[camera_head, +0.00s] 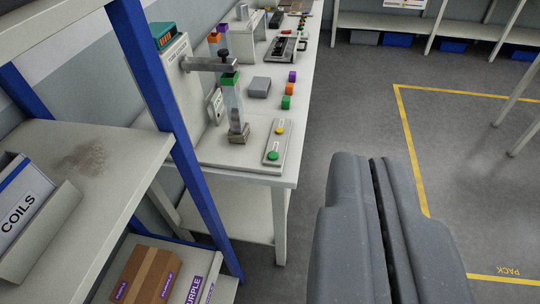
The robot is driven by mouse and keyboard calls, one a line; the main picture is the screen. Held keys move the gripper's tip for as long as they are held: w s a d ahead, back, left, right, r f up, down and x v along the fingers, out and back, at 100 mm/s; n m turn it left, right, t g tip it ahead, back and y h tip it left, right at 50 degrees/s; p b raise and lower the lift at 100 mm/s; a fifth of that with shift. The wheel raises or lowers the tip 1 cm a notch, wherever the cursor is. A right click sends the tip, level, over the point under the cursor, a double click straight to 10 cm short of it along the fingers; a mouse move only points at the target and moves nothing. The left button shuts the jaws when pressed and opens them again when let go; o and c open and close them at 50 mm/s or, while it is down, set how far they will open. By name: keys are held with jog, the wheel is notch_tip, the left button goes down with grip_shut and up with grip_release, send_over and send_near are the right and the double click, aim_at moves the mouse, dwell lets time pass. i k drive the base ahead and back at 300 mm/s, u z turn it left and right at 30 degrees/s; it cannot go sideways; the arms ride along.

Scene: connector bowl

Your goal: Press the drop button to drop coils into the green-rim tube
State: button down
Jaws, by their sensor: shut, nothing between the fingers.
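My gripper (376,165) is shut and empty, large in the lower right, over the floor and to the right of the white workbench (240,158). It touches nothing that I can see. A clear tube with a green rim (230,80) stands upright on the bench under a grey arm of a dispenser (176,75). A small panel (265,156) lies near the bench's front corner, right of the tube. It has a green button (272,156) at its near end and a yellow button (280,130) at its far end. I cannot read which is the drop button.
A shelf rack with a blue post (165,100) stands at the left, holding a bin labelled COILS (45,245). A cardboard box (147,275) is on its lower shelf. Coloured blocks (289,89) and a grey box (260,87) are on the bench. The grey floor (350,110) is clear.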

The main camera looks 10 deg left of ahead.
aim_at(272, 155)
jog(key=u, duration=0.1)
jog(key=i, duration=0.95)
jog(key=z, duration=0.6)
